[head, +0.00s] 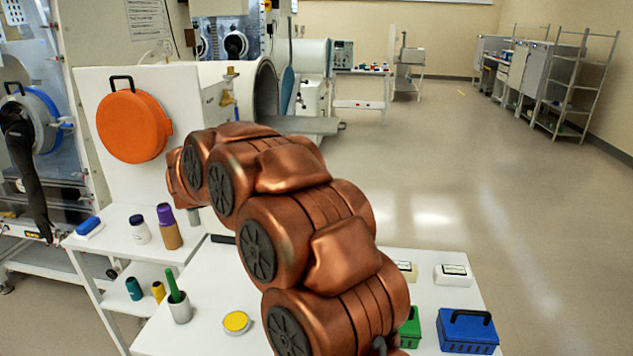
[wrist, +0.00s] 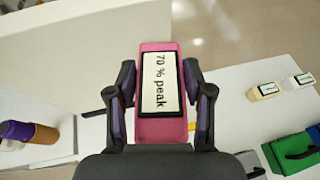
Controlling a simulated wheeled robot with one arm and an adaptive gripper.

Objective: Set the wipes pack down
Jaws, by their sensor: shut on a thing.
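The wipes pack (wrist: 162,130) is a pink block with a white label reading "70 % peak". In the wrist view it stands in the middle, between the dark fingers of my gripper (wrist: 159,80). My gripper is shut on it, with one finger along each side. White worktop shows around and beyond the pack; I cannot tell its height above it. In the head view my copper arm hides the pack and most of the gripper.
On the white worktop (head: 205,290) are a cup with a green stick (head: 180,308), a yellow-topped disc (head: 236,322), a blue box (head: 468,330) and a green box (head: 411,328). Bottles (head: 168,228) stand on the left surface. A white panel with an orange cover (head: 134,126) rises behind.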

